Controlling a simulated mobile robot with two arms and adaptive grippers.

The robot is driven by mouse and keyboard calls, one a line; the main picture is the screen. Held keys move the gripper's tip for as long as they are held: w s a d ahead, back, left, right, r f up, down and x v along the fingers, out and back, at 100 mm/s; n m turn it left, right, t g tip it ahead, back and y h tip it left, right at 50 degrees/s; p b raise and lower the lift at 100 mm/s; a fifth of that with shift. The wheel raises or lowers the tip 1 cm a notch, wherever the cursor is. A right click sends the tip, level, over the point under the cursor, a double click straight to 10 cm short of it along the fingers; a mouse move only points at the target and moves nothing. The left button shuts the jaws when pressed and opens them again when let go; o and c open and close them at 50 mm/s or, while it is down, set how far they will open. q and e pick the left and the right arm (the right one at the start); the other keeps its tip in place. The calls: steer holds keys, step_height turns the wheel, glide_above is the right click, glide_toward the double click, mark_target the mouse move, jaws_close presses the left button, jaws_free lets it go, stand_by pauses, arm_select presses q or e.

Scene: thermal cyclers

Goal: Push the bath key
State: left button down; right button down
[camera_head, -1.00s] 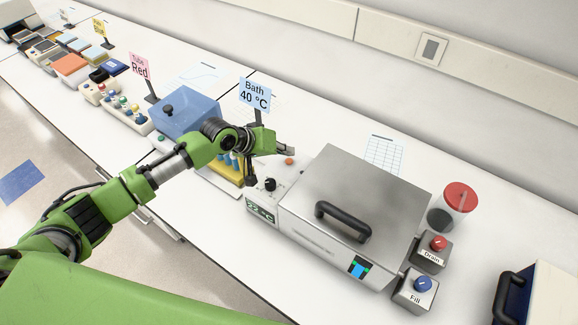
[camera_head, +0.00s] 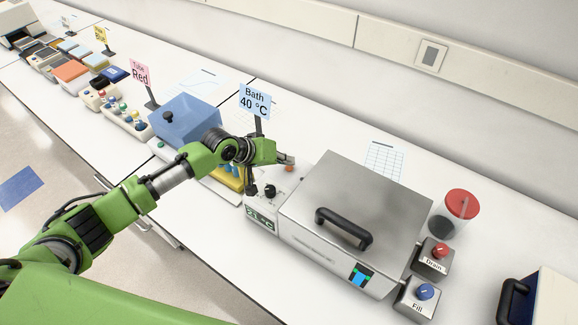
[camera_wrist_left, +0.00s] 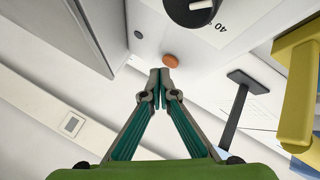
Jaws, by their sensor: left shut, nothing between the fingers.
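The water bath is a steel-lidded box (camera_head: 350,195) in the right half of the head view. Its side panel carries a black knob (camera_head: 270,191), a small display (camera_head: 262,217) and an orange key (camera_head: 289,168). My left gripper (camera_head: 287,159) is shut and empty, with its tips close by the orange key. In the left wrist view the closed fingertips (camera_wrist_left: 160,76) appear just short of the orange key (camera_wrist_left: 170,61). I cannot tell whether they touch it. The knob (camera_wrist_left: 192,8) lies beyond the key there. My right gripper is not in view.
The "Bath 40 °C" sign (camera_head: 255,102) stands behind my left wrist. A blue box (camera_head: 185,122) and a yellow rack (camera_head: 232,182) are left of the bath. Drain (camera_head: 432,257) and Fill (camera_head: 418,297) button boxes and a red-lidded jar (camera_head: 459,204) stand at its right.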

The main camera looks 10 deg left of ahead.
mark_target(287, 168)
arm_select(q)
steer(key=shift+f, duration=0.1)
stand_by(0.5)
steer(key=shift+f, duration=0.35)
steer(key=shift+r+p, duration=0.45)
steer(key=shift+p, duration=0.1)
step_height(287, 168, up, 6)
steer(key=p, duration=0.6)
